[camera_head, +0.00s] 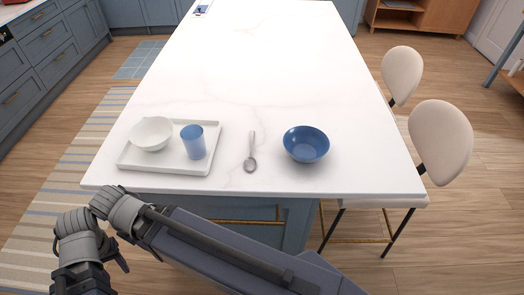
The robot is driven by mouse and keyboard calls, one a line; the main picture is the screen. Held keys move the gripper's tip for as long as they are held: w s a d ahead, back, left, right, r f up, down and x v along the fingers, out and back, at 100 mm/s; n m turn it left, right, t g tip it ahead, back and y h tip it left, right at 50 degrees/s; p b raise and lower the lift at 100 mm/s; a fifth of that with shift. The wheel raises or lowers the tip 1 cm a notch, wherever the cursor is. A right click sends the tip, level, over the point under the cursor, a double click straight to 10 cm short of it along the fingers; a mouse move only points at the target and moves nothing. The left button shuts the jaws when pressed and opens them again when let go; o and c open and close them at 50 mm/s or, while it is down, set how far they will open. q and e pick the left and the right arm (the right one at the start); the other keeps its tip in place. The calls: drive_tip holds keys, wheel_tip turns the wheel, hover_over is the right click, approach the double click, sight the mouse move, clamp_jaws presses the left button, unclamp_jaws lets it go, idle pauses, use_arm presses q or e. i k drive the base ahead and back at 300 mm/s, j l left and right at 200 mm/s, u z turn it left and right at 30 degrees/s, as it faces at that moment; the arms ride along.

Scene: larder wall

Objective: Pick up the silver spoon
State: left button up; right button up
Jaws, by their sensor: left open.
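The silver spoon (251,152) lies on the white countertop (262,85) near its front edge. Its bowl end points toward me and its handle points away. It lies between a white tray on the left and a blue bowl on the right, touching neither. My left gripper (86,278) is low at the bottom left, below and outside the counter's front left corner. It is open and well away from the spoon. Its fingertips are hard to make out. My right gripper is not in view.
The white tray (165,169) holds a white bowl (152,133) and a blue cup (193,142). The blue bowl (306,144) stands right of the spoon. Two pale chairs (441,140) stand at the right side. The counter behind these dishes is mostly clear.

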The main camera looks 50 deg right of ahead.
sight(250, 163)
drive_tip(key=z, duration=1.5)
drive_tip(key=k+j+z, duration=0.15)
drive_tip(key=k, duration=0.3)
drive_tip(key=i, duration=0.5)
